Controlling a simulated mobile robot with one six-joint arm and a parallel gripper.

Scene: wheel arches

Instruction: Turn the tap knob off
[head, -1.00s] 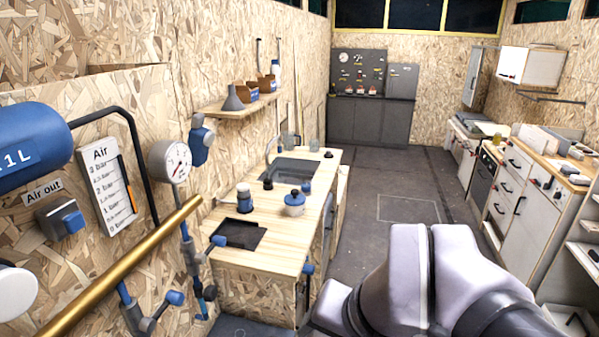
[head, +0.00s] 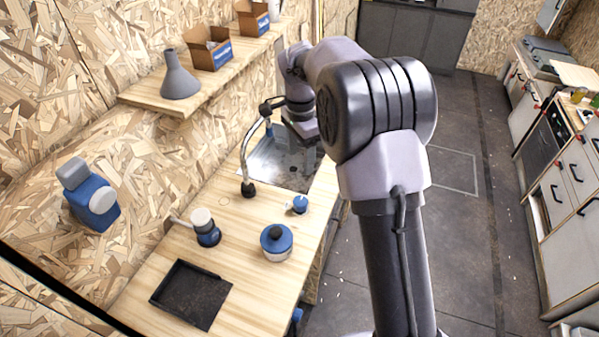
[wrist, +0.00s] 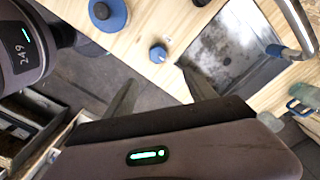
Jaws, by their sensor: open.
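The tap (head: 250,160) is a curved metal spout on a black base at the left edge of the sink (head: 270,165). A small blue knob (head: 299,204) sits on the wooden counter in front of the sink; I take it to be the tap knob. It also shows in the wrist view (wrist: 158,54), just beyond the gap between my fingers. In the head view my arm reaches over the sink, and my fingertips are hard to make out there.
A blue-lidded jar (head: 277,243), a blue-and-white container (head: 206,228) and a black tray (head: 190,294) stand on the counter (head: 240,285). A shelf (head: 200,88) with a grey funnel (head: 178,76) and boxes is above.

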